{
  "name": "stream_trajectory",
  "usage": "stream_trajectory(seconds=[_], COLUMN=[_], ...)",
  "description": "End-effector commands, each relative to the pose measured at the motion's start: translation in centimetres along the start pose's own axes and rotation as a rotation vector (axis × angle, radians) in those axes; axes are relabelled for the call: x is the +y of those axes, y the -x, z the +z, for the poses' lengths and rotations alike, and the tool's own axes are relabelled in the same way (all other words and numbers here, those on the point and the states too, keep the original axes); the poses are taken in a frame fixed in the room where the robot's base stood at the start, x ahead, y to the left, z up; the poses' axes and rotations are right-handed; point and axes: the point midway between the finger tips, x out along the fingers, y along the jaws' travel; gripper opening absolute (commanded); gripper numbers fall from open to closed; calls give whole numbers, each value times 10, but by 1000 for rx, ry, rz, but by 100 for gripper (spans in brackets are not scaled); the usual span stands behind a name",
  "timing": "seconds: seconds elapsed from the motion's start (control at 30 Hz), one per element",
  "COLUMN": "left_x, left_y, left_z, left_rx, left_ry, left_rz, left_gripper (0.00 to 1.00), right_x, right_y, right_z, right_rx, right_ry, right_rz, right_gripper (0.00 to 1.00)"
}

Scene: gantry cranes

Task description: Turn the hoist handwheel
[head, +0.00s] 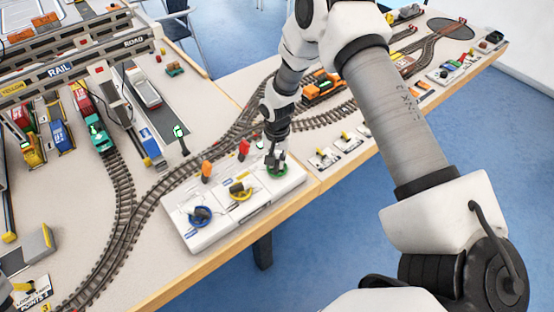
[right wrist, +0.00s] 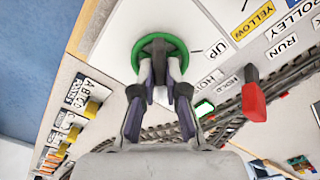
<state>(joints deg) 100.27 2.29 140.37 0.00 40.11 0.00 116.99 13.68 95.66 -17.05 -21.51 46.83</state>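The green handwheel (head: 277,170) is at the right end of a white control box (head: 217,231) on the table; I take it for the hoist wheel. It also shows at the top centre of the right wrist view (right wrist: 158,40), beside an UP label. My right gripper (head: 277,156) points down onto it. In the right wrist view the two fingers (right wrist: 160,72) are close together inside the green rim and appear shut on the wheel's middle. My left gripper is not in view.
A yellow handwheel (head: 240,190) and a blue one (head: 200,216) sit on the same box. Red (head: 244,149) and orange (head: 206,170) levers stand behind. Model tracks (head: 125,210), trains and a RAIL gantry (head: 62,72) fill the table behind and left.

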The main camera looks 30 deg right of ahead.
Motion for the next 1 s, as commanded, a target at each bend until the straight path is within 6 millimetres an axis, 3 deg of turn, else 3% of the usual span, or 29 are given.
stream_trajectory(seconds=[0.47,1.0], left_x=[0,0], left_y=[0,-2], left_z=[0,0], left_rx=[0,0], left_ry=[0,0], left_rz=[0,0], left_gripper=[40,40], right_x=[0,-1], right_y=[-1,-1], right_z=[0,0], right_rx=[-1,-1], right_ry=[87,520], right_rz=[0,0], right_gripper=[0,0])
